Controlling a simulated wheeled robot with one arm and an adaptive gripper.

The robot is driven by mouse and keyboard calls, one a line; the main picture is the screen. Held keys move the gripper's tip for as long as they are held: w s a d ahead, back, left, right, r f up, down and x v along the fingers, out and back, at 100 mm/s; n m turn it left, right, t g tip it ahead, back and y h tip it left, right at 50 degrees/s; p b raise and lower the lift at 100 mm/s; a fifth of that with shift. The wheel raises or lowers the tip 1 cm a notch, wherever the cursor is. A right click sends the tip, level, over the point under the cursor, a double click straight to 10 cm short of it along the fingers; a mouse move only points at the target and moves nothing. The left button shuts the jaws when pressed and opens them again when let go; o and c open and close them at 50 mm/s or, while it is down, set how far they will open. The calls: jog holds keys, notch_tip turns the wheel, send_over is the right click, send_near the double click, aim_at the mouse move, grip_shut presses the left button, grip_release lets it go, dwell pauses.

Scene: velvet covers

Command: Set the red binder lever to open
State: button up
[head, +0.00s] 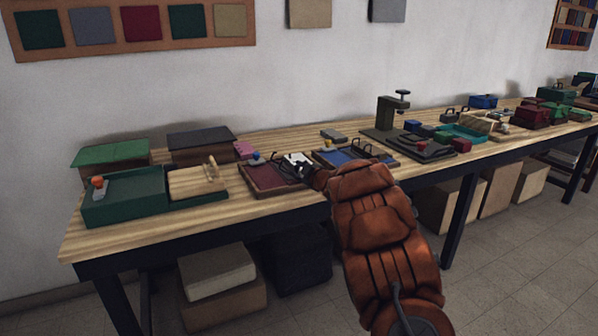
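The red binder (265,179) lies open on the wooden table, left of the middle in the head view. Its inside is dark red, and a white patch (298,158) shows at its back right. My gripper (291,170) is dark and small in the picture, over the right part of the red binder. It covers part of the binder, and I cannot make out the lever or its position. I cannot tell whether the gripper touches anything or how far its fingers are apart. A similar blue binder (338,158) lies just right of it, partly behind my arm.
A green tray (125,212) and a wooden board with a handle (190,184) stand to the left. A dark press (391,118) and several blocks stand to the right. The table's front edge (180,238) is bare.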

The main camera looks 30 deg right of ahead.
jog(key=o, duration=0.5)
jog(key=shift+s, duration=0.1)
jog(key=s, duration=0.4)
jog(key=s+r, duration=0.1)
jog(key=s, duration=0.6)
jog(key=shift+s+d+r, duration=0.15)
jog(key=shift+s+r, duration=0.2)
jog(key=shift+r, duration=0.05)
jog(key=shift+d+r, duration=0.1)
